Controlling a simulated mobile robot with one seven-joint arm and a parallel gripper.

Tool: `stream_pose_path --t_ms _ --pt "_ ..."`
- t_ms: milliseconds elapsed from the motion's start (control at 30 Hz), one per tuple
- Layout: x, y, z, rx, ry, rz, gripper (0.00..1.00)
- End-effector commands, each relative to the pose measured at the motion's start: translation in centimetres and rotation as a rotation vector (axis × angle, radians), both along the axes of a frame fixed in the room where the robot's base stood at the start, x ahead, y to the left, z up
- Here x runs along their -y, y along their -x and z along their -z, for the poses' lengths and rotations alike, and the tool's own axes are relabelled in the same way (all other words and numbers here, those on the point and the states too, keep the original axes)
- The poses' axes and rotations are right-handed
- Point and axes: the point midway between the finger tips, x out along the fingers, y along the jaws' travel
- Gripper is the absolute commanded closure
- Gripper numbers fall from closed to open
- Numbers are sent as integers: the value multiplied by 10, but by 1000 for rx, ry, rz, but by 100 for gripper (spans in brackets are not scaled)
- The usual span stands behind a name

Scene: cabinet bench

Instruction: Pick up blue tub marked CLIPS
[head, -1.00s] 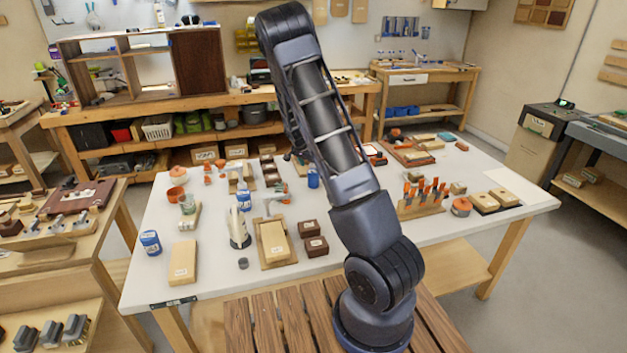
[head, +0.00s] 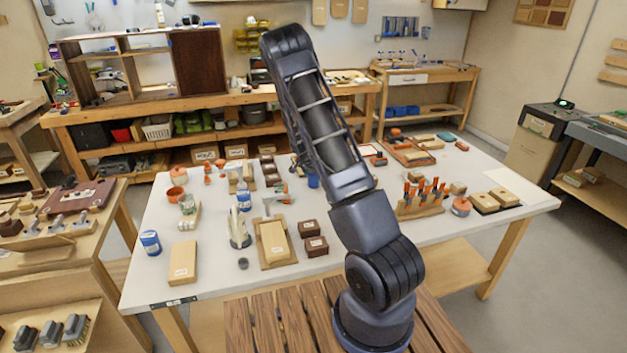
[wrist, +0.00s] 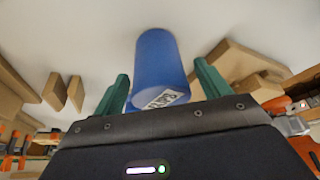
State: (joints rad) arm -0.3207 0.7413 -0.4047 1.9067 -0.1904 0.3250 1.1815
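A blue tub (wrist: 159,62) with a white label stands between my fingers in the wrist view; the label's lettering is too small to read surely. My gripper (wrist: 162,82) is open, with a teal finger on each side of the tub and a visible gap at both sides. In the head view a blue tub (head: 313,181) shows on the white table just left of my arm, partly hidden. My gripper is hidden behind my arm there. Another blue tub (head: 151,243) with a label stands at the table's left edge.
The white table (head: 330,264) also holds a blue-and-white container (head: 244,200), small dark boxes (head: 316,246), a wooden block (head: 183,262) and a rack of orange-handled tools (head: 422,198). In the wrist view, wooden pieces (wrist: 240,62) lie close to the right finger.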

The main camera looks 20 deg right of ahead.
Motion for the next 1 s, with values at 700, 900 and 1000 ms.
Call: stream_pose_path --t_ms 700,900,1000 --pt "-1 -1 -22 3 -1 1 73" --pt "0 -1 -68 6 -2 2 73" --pt "-1 -1 -95 6 -1 0 73"
